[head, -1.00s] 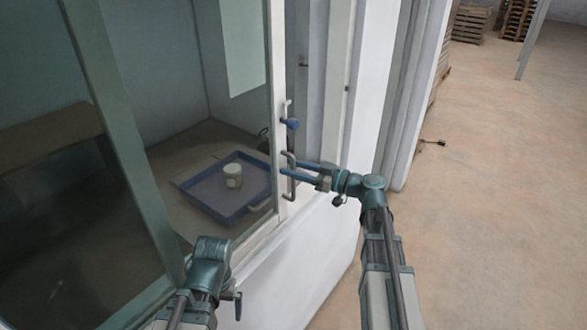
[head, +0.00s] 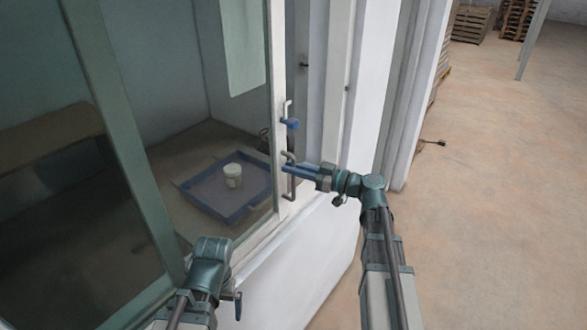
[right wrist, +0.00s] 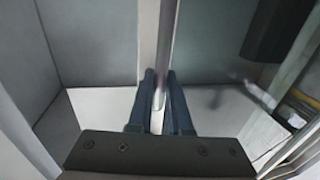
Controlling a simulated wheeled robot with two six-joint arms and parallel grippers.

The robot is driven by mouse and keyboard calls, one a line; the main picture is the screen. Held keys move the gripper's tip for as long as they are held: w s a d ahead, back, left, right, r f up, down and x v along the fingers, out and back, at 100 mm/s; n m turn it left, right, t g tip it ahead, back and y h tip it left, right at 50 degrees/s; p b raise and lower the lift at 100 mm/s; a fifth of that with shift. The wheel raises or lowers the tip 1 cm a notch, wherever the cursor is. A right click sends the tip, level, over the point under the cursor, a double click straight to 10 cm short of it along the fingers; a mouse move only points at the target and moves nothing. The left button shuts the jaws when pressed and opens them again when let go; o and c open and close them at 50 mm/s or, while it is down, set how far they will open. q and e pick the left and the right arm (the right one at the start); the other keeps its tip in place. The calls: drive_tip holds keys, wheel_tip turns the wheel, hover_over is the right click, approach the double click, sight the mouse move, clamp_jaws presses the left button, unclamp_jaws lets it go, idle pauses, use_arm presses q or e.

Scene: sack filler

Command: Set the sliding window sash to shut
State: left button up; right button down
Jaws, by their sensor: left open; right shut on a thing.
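The sliding window sash (head: 278,90) is a glass pane with a white upright edge in the head view. A grey strip shows between that edge and the white frame to its right; I cannot tell how wide any opening is. My right gripper (head: 287,168) is shut on the bar handle. In the right wrist view its blue fingers lie on both sides of the handle (right wrist: 160,98). My left gripper (head: 212,250) is low before the glass, away from the handle, its fingers hidden behind the wrist.
Behind the glass, a blue tray (head: 242,213) holds a white jar (head: 232,175). The white frame post (head: 335,90) stands right of the sash. Open floor (head: 490,200) lies to the right, with stacked pallets (head: 472,22) far back.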

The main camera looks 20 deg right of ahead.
idle(0.8)
drive_tip(key=w+d, duration=0.6)
drive_tip(key=d, duration=0.2)
drive_tip(key=w+d, duration=0.6)
drive_tip(key=d, duration=0.2)
drive_tip(key=w+d, duration=0.7)
drive_tip(key=d, duration=0.1)
drive_tip(key=shift+w+d, duration=0.1)
drive_tip(key=shift+d, duration=0.25)
drive_tip(key=shift+r, duration=0.1)
drive_tip(key=c, duration=0.8)
unclamp_jaws()
drive_tip(key=shift+d, duration=0.1)
drive_tip(key=shift+c, duration=0.2)
drive_tip(key=s+a, duration=0.9)
drive_tip(key=a, duration=0.3)
drive_tip(key=s+a, duration=0.9)
drive_tip(key=a, duration=0.3)
drive_tip(key=shift+s+a, duration=0.2)
drive_tip(key=shift+s, duration=0.2)
drive_tip(key=v, duration=1.6)
